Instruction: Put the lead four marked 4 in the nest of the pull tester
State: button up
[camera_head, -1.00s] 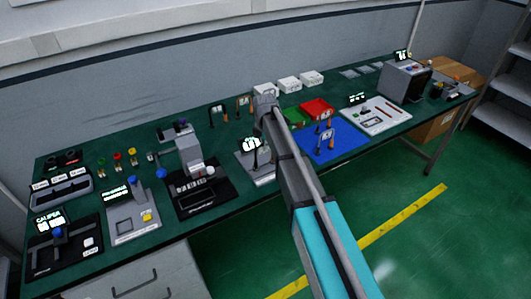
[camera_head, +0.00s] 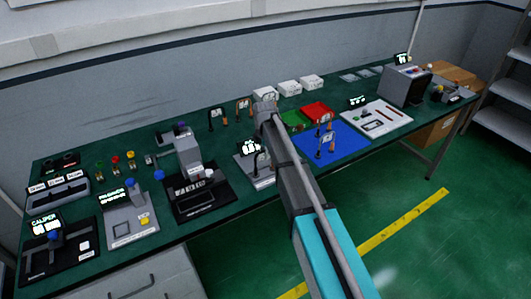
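Several small upright leads with white tags and orange or dark ends stand on the bench. Two stand at the back, a left one (camera_head: 215,117) and a right one (camera_head: 243,106). Others stand on the blue mat (camera_head: 347,143), including a front one (camera_head: 320,146). The tag numbers are too small to read, so I cannot tell which is lead four. A grey device with a lit display (camera_head: 250,147) stands left of my arm; I cannot tell whether it is the pull tester, and no nest is distinct. My gripper (camera_head: 266,97) is over the bench behind that device; its fingers are not clear.
A green tray (camera_head: 295,119) and a red tray (camera_head: 318,109) sit behind the blue mat. White boxes (camera_head: 289,88) line the back. A black-based press (camera_head: 194,198) and a caliper station (camera_head: 58,253) fill the left. A grey box device (camera_head: 406,86) stands right.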

jog(key=shift+r, duration=0.2)
dwell(0.3)
notch_tip(320, 180, up, 12)
jog(key=p, duration=1.2)
dwell(0.9)
jog(key=s+d+m, duration=2.3)
jog(key=s+m, duration=0.1)
jog(key=s, duration=0.2)
jog(key=shift+d+m, duration=0.25)
jog(key=shift+m, duration=0.15)
